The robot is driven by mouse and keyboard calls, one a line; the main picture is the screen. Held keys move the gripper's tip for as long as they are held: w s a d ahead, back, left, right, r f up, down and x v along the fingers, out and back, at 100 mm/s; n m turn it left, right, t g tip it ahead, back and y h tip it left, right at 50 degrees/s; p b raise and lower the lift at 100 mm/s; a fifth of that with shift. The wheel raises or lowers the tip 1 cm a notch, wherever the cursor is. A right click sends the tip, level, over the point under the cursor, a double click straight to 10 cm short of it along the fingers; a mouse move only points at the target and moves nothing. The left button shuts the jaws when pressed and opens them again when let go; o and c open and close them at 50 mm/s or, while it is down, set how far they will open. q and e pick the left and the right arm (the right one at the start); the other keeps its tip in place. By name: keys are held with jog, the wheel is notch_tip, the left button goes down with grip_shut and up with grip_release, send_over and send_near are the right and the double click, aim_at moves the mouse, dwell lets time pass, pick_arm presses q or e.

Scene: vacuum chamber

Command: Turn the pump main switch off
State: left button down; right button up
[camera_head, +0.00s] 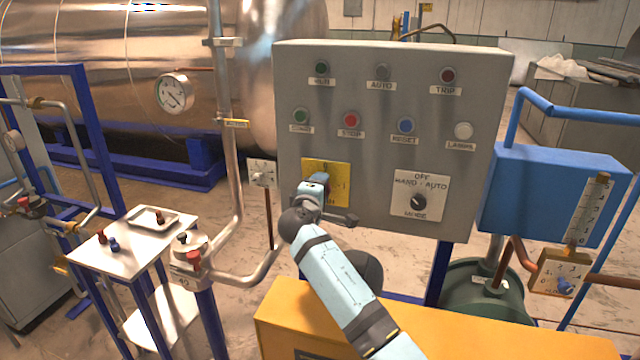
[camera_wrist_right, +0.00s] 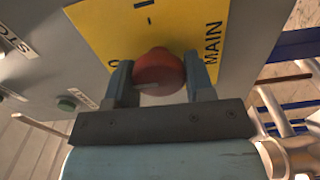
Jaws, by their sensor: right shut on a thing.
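The pump main switch is a red knob (camera_wrist_right: 158,72) on a yellow plate (camera_head: 341,173) at the lower left of the grey control panel (camera_head: 390,140). In the right wrist view the yellow plate (camera_wrist_right: 120,28) shows the word MAIN and the marks O and I. My right gripper (camera_head: 318,182) reaches the plate from below. In the right wrist view its two fingers (camera_wrist_right: 160,82) are shut on the red knob, one on each side. In the head view the gripper hides the knob. Which mark the knob points at cannot be told. My left gripper is not in view.
The mode selector (camera_head: 418,202) sits right of the yellow plate. Several buttons and lamps, including a red stop button (camera_head: 351,119), are above. A yellow housing (camera_head: 480,332) lies below.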

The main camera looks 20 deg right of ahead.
jog(key=shift+r+n, duration=0.1)
jog(key=shift+n, duration=0.2)
dwell(0.4)
jog(key=o, duration=0.9)
jog(key=b+v, duration=0.3)
jog(key=v, duration=1)
jog(key=shift+s+a, duration=0.2)
jog(key=shift+s, duration=0.1)
